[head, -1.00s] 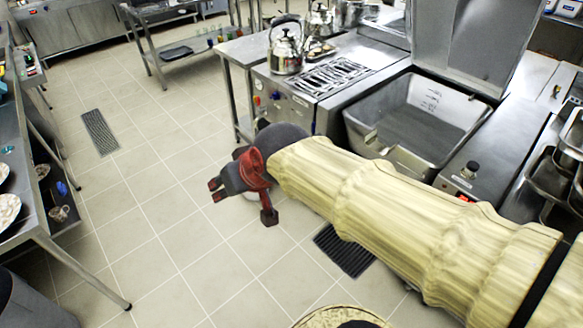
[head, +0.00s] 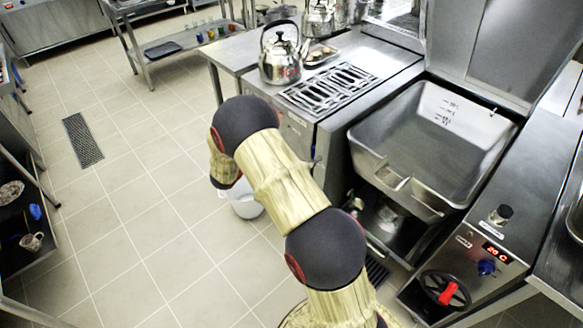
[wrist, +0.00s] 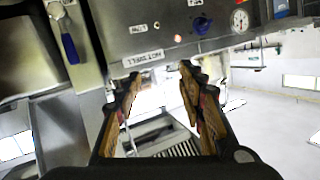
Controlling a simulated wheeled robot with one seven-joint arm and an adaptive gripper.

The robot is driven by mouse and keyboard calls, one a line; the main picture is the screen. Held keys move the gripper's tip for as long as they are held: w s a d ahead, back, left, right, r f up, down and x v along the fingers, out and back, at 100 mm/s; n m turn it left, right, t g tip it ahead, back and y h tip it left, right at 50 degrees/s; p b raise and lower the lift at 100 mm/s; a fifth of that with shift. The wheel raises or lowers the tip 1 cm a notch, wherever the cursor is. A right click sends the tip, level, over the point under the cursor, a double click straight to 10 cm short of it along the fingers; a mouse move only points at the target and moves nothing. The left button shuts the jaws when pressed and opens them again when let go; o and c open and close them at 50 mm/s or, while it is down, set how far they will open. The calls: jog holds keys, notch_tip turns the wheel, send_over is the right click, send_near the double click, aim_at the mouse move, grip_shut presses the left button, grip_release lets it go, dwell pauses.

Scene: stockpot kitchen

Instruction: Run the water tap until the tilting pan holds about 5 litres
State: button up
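The tilting pan (head: 390,143) is an open steel basin at the right of the head view, with level marks on its back wall. Its inside looks bare grey metal, with no water visible. Its lid (head: 500,45) stands raised behind it. I cannot clearly pick out the water tap in the head view. A blue-handled lever (wrist: 70,47) hangs at upper left in the wrist view; I cannot tell if it is the tap. My gripper (wrist: 160,82) is open and empty in the wrist view, below a panel labelled HOTWELL (wrist: 143,58).
A control panel right of the pan has a red display (head: 496,252), a blue knob (head: 486,267) and a handwheel (head: 445,289). A kettle (head: 284,58) stands by a grate (head: 330,88). A white bucket (head: 244,200) is on the floor.

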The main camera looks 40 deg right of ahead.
jog(key=s+d+f+m+g+h, duration=0.2)
jog(key=s+d+f+g+h, duration=0.3)
jog(key=s+f, duration=0.5)
jog(key=d+r+b, duration=0.1)
jog(key=d, duration=0.8)
jog(key=shift+d+g+y, duration=0.15)
jog(key=shift+g+y, duration=0.25)
jog(key=shift+r, duration=0.1)
jog(key=shift+c, duration=1.3)
grip_shut()
